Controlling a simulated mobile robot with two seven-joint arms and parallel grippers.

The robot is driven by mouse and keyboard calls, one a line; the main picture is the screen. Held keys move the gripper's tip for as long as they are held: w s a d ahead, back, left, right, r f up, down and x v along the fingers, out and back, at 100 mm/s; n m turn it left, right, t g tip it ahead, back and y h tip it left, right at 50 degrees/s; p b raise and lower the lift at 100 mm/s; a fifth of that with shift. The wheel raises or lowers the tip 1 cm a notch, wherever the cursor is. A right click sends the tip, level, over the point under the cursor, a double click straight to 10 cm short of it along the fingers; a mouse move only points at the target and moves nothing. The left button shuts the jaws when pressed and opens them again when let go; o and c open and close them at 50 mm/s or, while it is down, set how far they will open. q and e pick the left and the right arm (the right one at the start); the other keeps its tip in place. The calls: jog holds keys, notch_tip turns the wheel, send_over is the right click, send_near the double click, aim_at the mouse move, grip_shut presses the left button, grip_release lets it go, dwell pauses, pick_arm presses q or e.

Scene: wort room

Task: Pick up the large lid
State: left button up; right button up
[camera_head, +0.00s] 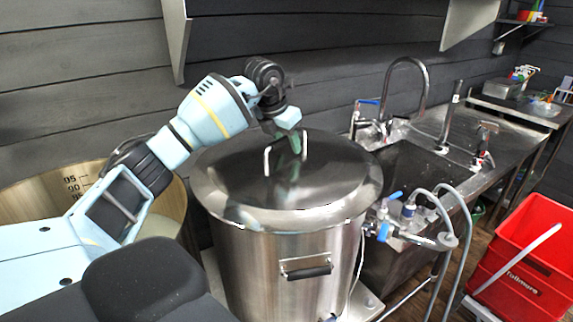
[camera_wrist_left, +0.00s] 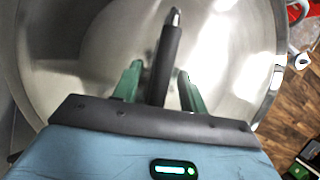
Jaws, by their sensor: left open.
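The large lid (camera_head: 225,188) is round, domed, shiny metal and sits on a steel kettle (camera_head: 285,255). Its handle (camera_head: 267,161) is a loop standing up from the top. My left gripper (camera_head: 296,143) is above the lid at the handle, pointing down, and hides part of it. In the left wrist view, the lid (camera_wrist_left: 75,60) fills most of the picture. The handle (camera_wrist_left: 168,50) shows as a dark bar between the two green fingers of my left gripper (camera_wrist_left: 158,78), which is open, with a gap on each side. My right gripper is not in view.
A steel sink counter (camera_head: 490,125) with a tall tap (camera_head: 424,75) stands to the right. Valves and hoses (camera_head: 410,210) are beside the kettle. A wooden-looking vessel (camera_head: 45,190) is at left, a red crate (camera_head: 525,260) at lower right. A dark wall is behind.

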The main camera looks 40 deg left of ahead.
pick_arm(q)
jog(key=shift+f, duration=0.25)
dwell(0.3)
grip_shut()
jog(key=shift+r, duration=0.2)
